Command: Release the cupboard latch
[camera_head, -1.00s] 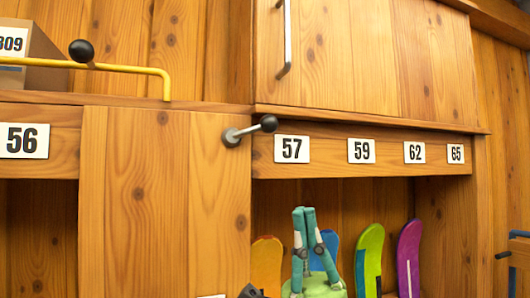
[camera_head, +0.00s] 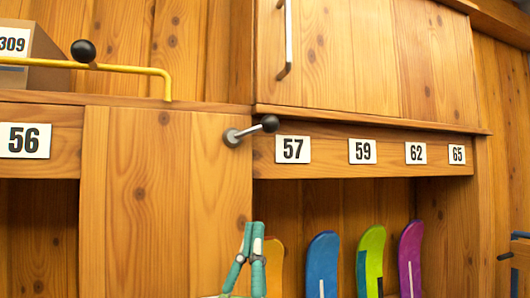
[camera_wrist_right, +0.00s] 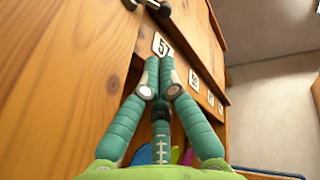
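The latch (camera_head: 250,130) is a short metal lever with a black ball knob, mounted on the wooden panel left of the number 57 label. The lever points right and slightly up. It also shows at the top of the right wrist view (camera_wrist_right: 150,5), partly cut off. My right gripper (camera_head: 253,226) has teal fingers and is below the latch in the head view, apart from it. In the right wrist view its fingertips (camera_wrist_right: 159,62) are together with nothing between them. My left gripper is not in view.
A cupboard door with a metal handle (camera_head: 287,40) is above the number labels. Colourful boards (camera_head: 322,262) stand in the open compartment below.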

